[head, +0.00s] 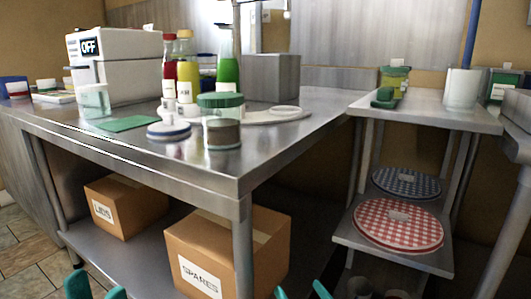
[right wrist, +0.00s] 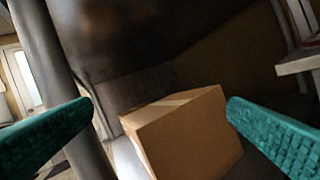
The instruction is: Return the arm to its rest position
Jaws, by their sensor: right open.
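My left gripper (head: 97,288) shows at the bottom left edge of the head view, its two teal fingertips apart with nothing seen between them. My right gripper (head: 302,290) shows at the bottom middle edge, also open and empty. In the right wrist view its teal fingers (right wrist: 158,118) are wide apart. A cardboard box (right wrist: 185,135) stands beyond and between them, not gripped. Both arms are otherwise below the head view.
The steel table (head: 185,170) carries bottles, jars and a white machine (head: 115,65). Its front leg (head: 243,250) is close to my right gripper. Boxes marked SPARES (head: 225,255) and another box (head: 125,205) sit on its lower shelf. A side stand (head: 440,112) holds checked lids (head: 398,222).

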